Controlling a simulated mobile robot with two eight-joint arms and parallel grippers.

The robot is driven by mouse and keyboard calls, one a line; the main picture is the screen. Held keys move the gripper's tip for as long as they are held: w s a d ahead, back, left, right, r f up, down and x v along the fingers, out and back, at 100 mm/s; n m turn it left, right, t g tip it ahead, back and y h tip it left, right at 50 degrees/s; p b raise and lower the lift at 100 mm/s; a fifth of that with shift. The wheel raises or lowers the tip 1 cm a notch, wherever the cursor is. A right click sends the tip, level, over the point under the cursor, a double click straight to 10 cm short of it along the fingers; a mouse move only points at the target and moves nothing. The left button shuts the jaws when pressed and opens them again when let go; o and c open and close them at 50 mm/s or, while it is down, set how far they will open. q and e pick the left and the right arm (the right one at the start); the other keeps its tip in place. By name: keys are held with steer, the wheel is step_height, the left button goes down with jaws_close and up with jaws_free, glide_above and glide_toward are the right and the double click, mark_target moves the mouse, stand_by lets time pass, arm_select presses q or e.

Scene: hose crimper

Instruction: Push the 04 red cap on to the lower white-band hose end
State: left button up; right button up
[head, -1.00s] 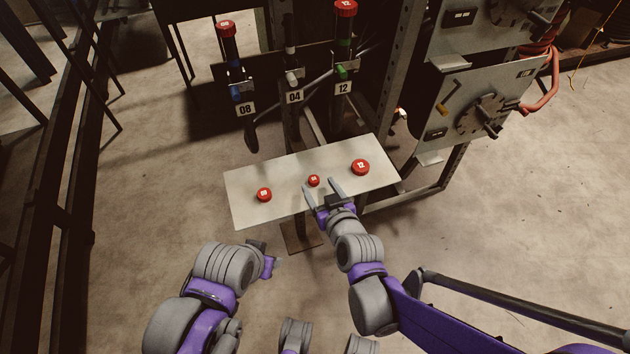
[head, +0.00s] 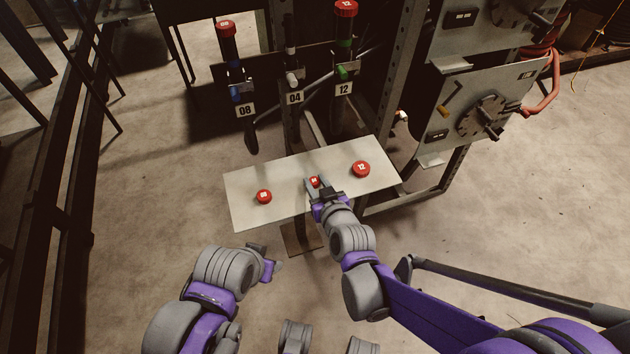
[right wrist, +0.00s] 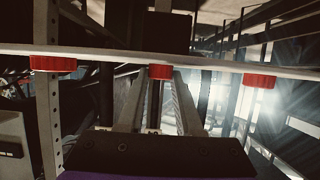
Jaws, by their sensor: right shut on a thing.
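The small red 04 cap (head: 314,181) sits on the pale shelf, between the 08 and 12 caps. My right gripper (head: 316,184) is shut on it, a finger on each side. In the right wrist view, whose picture is upside down, the 04 cap (right wrist: 161,71) shows between the fingertips, against the shelf. The white-band hose end (head: 292,76) is on the rack above the 04 label (head: 295,97), beyond the shelf. My left gripper (head: 268,264) is low at the left, away from the shelf; its jaws are unclear.
The shelf (head: 246,212) also holds the red 08 cap (head: 264,196) and the larger red 12 cap (head: 361,169). Blue-band (head: 236,92) and green-band (head: 342,72) hose ends flank the white one. A rack post (head: 388,90) and crimper panel (head: 470,115) stand at right.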

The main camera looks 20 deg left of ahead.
jaws_close()
steer(key=shift+r+p, duration=2.6)
steer(key=shift+r, duration=0.95)
